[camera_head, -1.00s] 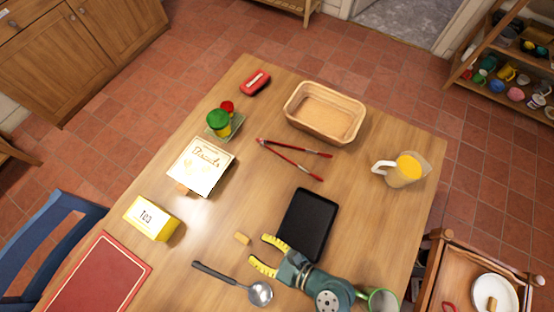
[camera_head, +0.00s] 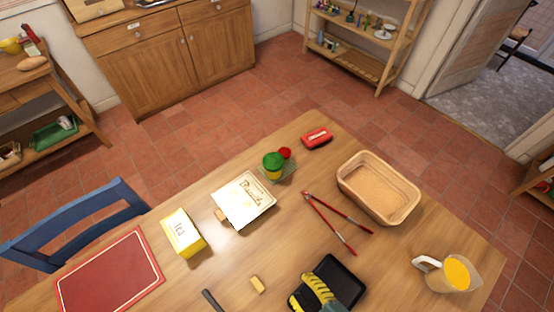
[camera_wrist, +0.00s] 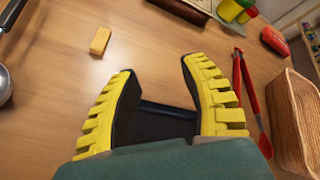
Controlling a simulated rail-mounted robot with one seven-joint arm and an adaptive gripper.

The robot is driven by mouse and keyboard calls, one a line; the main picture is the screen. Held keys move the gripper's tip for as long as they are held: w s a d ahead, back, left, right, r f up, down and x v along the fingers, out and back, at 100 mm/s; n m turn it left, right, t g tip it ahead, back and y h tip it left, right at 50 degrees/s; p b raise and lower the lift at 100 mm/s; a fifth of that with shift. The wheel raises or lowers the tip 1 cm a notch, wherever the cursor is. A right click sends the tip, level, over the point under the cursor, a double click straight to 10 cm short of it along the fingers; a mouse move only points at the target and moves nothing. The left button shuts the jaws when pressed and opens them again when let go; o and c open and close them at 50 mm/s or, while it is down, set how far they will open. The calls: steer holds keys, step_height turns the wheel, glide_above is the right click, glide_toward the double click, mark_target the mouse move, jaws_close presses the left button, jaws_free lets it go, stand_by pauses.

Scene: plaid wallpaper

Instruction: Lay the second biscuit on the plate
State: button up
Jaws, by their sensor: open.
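A small tan biscuit (camera_head: 257,284) lies on the table, left of the black tray; it also shows in the wrist view (camera_wrist: 100,40), up and left of my fingers. My gripper (camera_head: 302,288), with yellow ribbed fingers, is open and empty. In the head view it overlaps the black tray's left side, right of the biscuit. In the wrist view its fingers (camera_wrist: 157,68) stand well apart, with bare table between the tips.
The black tray (camera_head: 347,283), red tongs (camera_head: 338,222), wicker basket (camera_head: 380,187) and juice jug (camera_head: 448,273) stand to the right. The yellow tea box (camera_head: 183,233) and red mat (camera_head: 110,275) are left. A ladle handle (camera_head: 212,300) lies near the biscuit.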

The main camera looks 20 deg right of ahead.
steer(key=w+d+r+n+t+h, duration=0.1)
steer(key=w+d+r+n, duration=0.1)
steer(key=w+r+n, duration=0.5)
steer(key=w+d+r+n+t+h, duration=0.15)
steer(key=w+r+n, duration=0.3)
steer(key=r, duration=0.45)
steer(key=w+a+r+n+t, duration=0.1)
steer(key=r+n+t, duration=0.1)
steer(key=r, duration=0.6)
steer(key=w+a+r+n+t+h, duration=0.1)
steer(key=r+n, duration=0.3)
steer(key=r, duration=0.4)
steer(key=w+a+r+n+t, duration=0.2)
steer(key=r+n+t, duration=0.1)
steer(key=r, duration=0.5)
steer(key=shift+w+a+r, duration=0.2)
steer(key=shift+a+r, duration=0.1)
steer(key=shift+o, duration=0.9)
step_height(320, 180, up, 7)
steer(key=s+a+n+t, duration=0.2)
steer(key=n, duration=0.1)
steer(key=shift+h, duration=0.45)
steer(key=shift+s+r, duration=0.2)
steer(key=shift+r, duration=0.1)
